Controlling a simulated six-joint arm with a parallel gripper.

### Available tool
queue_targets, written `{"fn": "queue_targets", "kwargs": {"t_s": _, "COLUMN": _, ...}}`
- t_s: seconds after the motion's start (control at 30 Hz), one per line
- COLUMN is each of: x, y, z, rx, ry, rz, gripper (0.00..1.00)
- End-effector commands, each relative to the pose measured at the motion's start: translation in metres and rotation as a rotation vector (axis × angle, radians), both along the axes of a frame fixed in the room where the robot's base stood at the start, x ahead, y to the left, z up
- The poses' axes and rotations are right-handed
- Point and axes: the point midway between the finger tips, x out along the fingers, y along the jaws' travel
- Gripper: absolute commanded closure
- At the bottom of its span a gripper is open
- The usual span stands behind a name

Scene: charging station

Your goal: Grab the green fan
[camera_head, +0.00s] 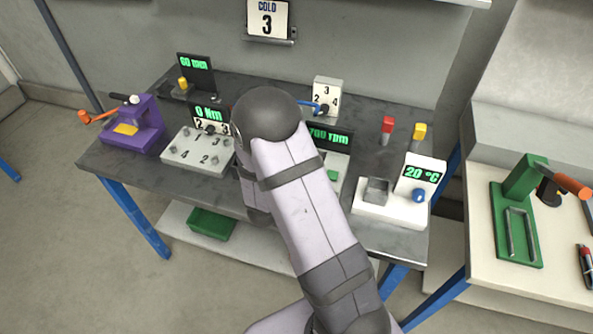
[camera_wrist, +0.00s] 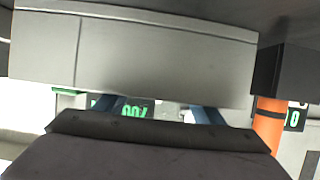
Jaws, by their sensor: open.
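I cannot make out a thing that is clearly a green fan. A small green block (camera_head: 333,175) shows on the white station under the 700 rpm display (camera_head: 328,137), partly hidden by my arm. In the head view my arm covers the middle of the bench and hides my gripper. In the wrist view my gripper (camera_wrist: 158,110) shows as large grey and dark parts close to the camera. It is open, and I see nothing held between its jaws.
A purple press (camera_head: 136,122) stands at the bench's left end. A white station reads 20 °C (camera_head: 420,177) at its right end. A green box (camera_head: 210,224) lies on the lower shelf. A green stand (camera_head: 515,225) with an orange handle is on the right table.

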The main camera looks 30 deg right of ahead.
Motion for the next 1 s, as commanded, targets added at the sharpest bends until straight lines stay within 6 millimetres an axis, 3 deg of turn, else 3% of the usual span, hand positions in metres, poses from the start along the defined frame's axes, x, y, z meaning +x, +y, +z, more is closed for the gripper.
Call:
{"fn": "queue_targets", "kwargs": {"t_s": 0.03, "x": 0.000, "y": 0.000, "z": 0.000, "rx": 0.000, "ry": 0.000, "rz": 0.000, "gripper": 0.38}}
{"fn": "queue_targets", "kwargs": {"t_s": 0.23, "x": 0.000, "y": 0.000, "z": 0.000, "rx": 0.000, "ry": 0.000, "rz": 0.000, "gripper": 0.84}}
{"fn": "queue_targets", "kwargs": {"t_s": 0.3, "x": 0.000, "y": 0.000, "z": 0.001, "rx": -0.001, "ry": -0.001, "rz": 0.000, "gripper": 0.88}}
{"fn": "queue_targets", "kwargs": {"t_s": 0.77, "x": 0.000, "y": 0.000, "z": 0.009, "rx": -0.001, "ry": -0.002, "rz": 0.000, "gripper": 0.88}}
{"fn": "queue_targets", "kwargs": {"t_s": 1.0, "x": 0.001, "y": 0.000, "z": 0.033, "rx": 0.001, "ry": -0.006, "rz": -0.001, "gripper": 0.88}}
